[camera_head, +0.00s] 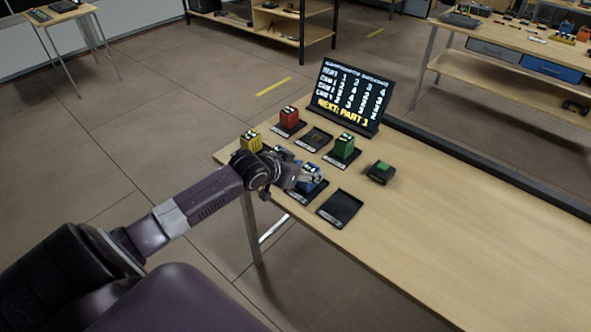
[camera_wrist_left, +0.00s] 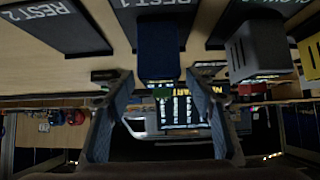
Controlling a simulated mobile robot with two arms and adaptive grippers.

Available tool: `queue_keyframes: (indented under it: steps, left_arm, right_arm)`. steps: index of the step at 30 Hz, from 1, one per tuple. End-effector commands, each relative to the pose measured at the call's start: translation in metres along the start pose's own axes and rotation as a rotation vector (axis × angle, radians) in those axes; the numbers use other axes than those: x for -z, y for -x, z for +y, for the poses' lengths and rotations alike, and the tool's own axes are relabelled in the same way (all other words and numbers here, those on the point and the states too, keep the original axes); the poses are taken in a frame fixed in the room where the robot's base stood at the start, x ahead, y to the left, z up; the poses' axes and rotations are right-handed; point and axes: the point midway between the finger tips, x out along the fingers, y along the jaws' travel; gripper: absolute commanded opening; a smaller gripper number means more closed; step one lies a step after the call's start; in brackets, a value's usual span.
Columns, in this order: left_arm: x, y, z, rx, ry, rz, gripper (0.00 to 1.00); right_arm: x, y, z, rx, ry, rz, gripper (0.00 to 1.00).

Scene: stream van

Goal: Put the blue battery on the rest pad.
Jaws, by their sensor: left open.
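The blue battery (camera_head: 312,177) stands on a dark pad (camera_head: 297,194) near the table's left edge. In the left wrist view, which looks inverted, the blue battery (camera_wrist_left: 158,48) is on the pad marked REST 1 (camera_wrist_left: 122,12). My left gripper (camera_head: 295,178) is open, with its fingertips (camera_wrist_left: 158,80) on either side of the battery's top end and visible gaps to it. The arm hides part of the battery in the head view. An empty pad (camera_head: 340,208), marked REST 2 in the wrist view (camera_wrist_left: 60,30), lies beside it. My right gripper is not in view.
Yellow (camera_head: 251,140), red (camera_head: 289,117) and green (camera_head: 344,146) batteries stand close by. A grey battery (camera_wrist_left: 258,50) shows in the wrist view. A small dark green box (camera_head: 381,172) and a display board (camera_head: 350,95) stand behind. The table's right part is clear.

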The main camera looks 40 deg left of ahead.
Motion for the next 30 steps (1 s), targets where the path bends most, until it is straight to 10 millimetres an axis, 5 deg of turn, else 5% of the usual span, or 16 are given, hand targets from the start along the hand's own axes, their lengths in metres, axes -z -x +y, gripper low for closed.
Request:
queue_keyframes:
  steps: [15,30]
  left_arm:
    - [-0.002,0.087,0.001,-0.001,-0.003,-0.004,0.50]
    - [0.001,0.111,0.000,0.000,0.000,0.000,0.50]
  right_arm:
    - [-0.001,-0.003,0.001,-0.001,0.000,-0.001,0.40]
    - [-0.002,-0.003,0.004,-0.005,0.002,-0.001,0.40]
